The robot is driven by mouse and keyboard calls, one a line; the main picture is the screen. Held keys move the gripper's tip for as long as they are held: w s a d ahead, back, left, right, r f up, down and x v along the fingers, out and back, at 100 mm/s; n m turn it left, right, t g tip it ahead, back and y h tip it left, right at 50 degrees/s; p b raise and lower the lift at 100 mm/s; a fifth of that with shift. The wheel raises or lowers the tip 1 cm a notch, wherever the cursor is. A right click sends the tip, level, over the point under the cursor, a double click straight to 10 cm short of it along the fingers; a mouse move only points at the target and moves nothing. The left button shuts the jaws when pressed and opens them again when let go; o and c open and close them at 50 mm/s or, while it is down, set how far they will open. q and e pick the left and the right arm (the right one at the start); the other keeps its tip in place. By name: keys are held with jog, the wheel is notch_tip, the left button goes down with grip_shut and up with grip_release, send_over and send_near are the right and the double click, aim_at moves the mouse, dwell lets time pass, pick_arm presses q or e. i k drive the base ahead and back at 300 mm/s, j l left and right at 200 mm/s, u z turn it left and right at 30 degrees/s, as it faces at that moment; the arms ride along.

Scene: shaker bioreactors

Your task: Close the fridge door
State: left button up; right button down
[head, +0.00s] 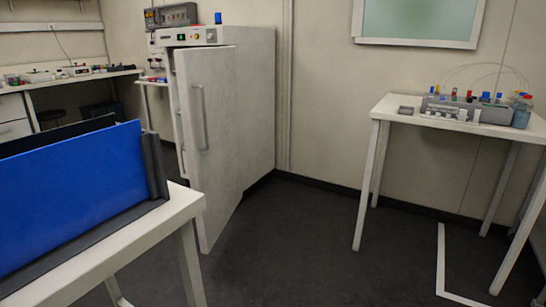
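The white fridge (256,112) stands against the back wall, left of the middle in the head view. Its door (219,145) is swung open toward me. A long vertical handle (202,118) is on the door's face. The door hides most of the fridge's front opening, so the inside cannot be seen. Neither of my grippers is in the head view, and nothing touches the door.
A white table (190,203) with an upright blue panel (75,190) stands at the front left, close to the door's lower edge. A white table with lab gear (462,110) stands at the right. Dark floor (310,240) between them is clear.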

aim_at(206, 80)
jog(key=i+l+u, duration=0.15)
jog(key=i+u, duration=0.2)
jog(key=i+l+u, duration=0.3)
jog(key=i, duration=0.15)
jog(key=l+u, duration=0.1)
jog(key=l, duration=0.65)
